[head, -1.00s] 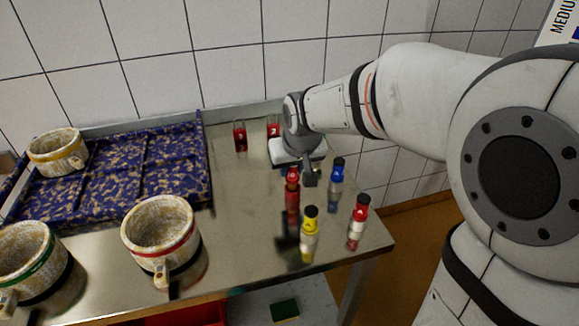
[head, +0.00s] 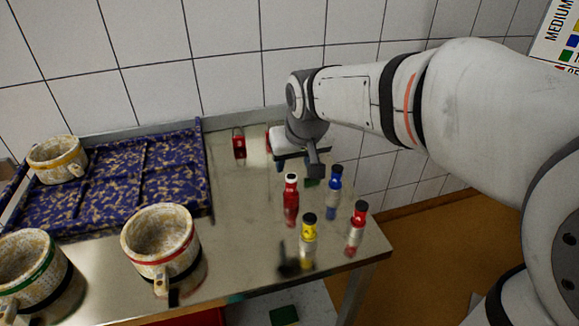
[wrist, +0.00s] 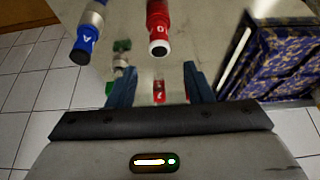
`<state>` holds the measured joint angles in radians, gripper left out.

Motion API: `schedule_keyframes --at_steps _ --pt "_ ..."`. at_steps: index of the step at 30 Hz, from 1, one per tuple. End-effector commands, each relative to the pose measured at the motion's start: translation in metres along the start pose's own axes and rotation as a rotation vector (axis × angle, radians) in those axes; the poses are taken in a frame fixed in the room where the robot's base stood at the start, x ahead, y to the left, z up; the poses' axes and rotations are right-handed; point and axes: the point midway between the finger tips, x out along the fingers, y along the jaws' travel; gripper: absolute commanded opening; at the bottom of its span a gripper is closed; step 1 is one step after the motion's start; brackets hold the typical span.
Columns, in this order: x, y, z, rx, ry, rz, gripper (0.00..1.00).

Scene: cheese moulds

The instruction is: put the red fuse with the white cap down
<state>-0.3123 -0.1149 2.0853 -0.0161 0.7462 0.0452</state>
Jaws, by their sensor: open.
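The red fuse with the white cap (head: 291,198) stands upright on the steel table. In the wrist view the same fuse (wrist: 158,22) is at the top middle, beyond my fingertips and apart from them. My gripper (head: 317,172) is behind and to the right of it in the head view. The two fingers show spread in the wrist view (wrist: 160,86), with nothing held between them.
Near it stand a blue fuse (head: 334,186), a yellow fuse (head: 309,230) and another red fuse with a black cap (head: 358,222). A blue patterned tray (head: 110,185) and pots (head: 160,240) fill the left.

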Motion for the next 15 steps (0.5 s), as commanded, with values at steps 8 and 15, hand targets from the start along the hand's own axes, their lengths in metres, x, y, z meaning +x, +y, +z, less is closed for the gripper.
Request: schedule_keyframes --at_steps 8,15 --pt "-0.045 0.0 -0.001 -0.001 0.003 0.0 0.46" --pt "-0.044 0.038 0.058 0.08 -0.069 0.036 0.46"
